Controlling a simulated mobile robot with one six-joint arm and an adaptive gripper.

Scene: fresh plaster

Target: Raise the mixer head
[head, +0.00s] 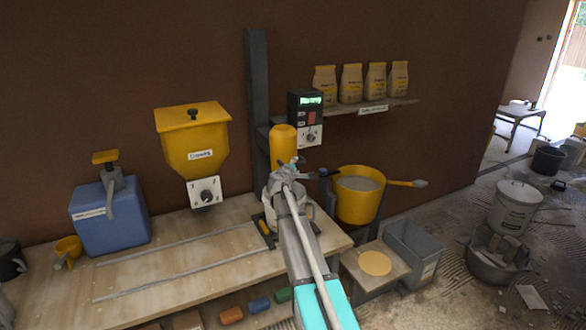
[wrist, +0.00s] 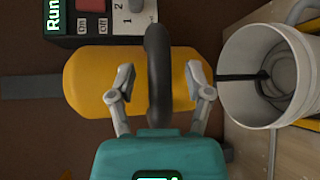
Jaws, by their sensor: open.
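The mixer head, a yellow cylinder (head: 283,143), stands against the dark upright post, behind my gripper (head: 285,172). In the wrist view the yellow mixer head (wrist: 88,82) lies across the picture, with a dark curved handle (wrist: 158,65) in front of it. My gripper (wrist: 160,80) is open, with one finger on each side of the handle; I cannot tell whether they touch it. A white bucket (wrist: 235,50) with a dark rod inside is beside the head. In the head view my arm covers much of the bucket and the handle.
The control box (head: 305,118) beside the head has a lit green display; "Run" reads in the wrist view. A yellow tub (head: 357,205) stands right of my arm. A shelf (head: 350,110) carries several bags. A yellow hopper (head: 195,145) and blue container (head: 110,215) stand left.

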